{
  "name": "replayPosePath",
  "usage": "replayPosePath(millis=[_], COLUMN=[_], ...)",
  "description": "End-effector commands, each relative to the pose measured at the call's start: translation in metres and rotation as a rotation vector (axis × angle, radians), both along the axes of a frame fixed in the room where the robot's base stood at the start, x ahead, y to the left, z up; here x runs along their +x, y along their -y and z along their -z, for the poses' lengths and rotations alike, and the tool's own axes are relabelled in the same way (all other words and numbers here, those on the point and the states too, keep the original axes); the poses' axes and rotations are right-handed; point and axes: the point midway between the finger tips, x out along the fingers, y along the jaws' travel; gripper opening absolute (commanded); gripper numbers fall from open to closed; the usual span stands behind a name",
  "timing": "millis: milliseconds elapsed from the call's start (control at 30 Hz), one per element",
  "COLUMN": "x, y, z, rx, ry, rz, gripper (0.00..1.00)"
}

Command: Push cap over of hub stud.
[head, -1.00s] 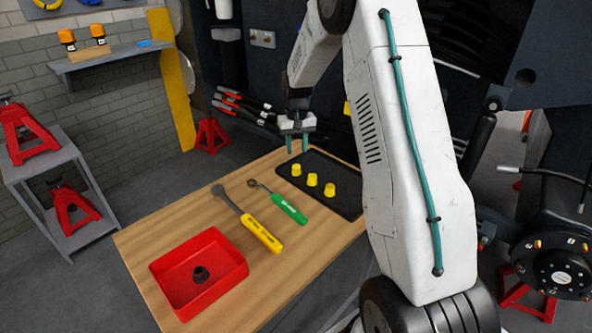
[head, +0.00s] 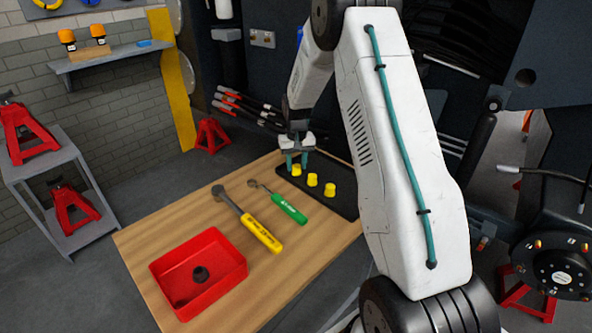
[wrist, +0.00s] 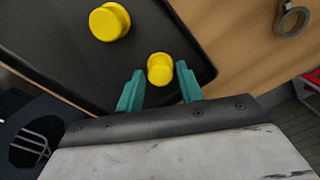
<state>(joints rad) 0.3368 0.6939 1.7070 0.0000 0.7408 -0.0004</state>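Three yellow caps stand in a row on a black tray (head: 345,206) at the back of the wooden table: a far cap (head: 296,171), a middle cap (head: 312,180) and a near cap (head: 330,190). My gripper (head: 297,160) is low over the far cap, fingers pointing down. In the wrist view the open teal fingers (wrist: 159,75) stand on either side of one cap (wrist: 160,68), with gaps showing; contact is not visible. Another cap (wrist: 108,22) shows beside it. The dark round hub (head: 560,270) with several studs is at the far right, some carrying coloured ends.
A yellow-handled tool (head: 260,234) and a green-handled tool (head: 290,209) lie on the wooden table (head: 215,208). A red bin (head: 222,290) holding a dark part stands at the front. Red jack stands and a grey shelf cart are left.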

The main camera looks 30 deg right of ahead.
Motion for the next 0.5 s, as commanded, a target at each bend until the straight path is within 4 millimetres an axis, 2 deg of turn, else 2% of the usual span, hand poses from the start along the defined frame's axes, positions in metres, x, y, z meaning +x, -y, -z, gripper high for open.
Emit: replayPosePath(millis=[167,267,500], x=[0.0003,0.0003,0.0005], y=[-0.0001,-0.0001,-0.0002], z=[-0.0002,-0.0002,-0.0030], rx=[0.000,0.000,0.000], ry=[0.000,0.000,0.001], rz=[0.000,0.000,0.000], gripper=[0.37,0.14,0.13])
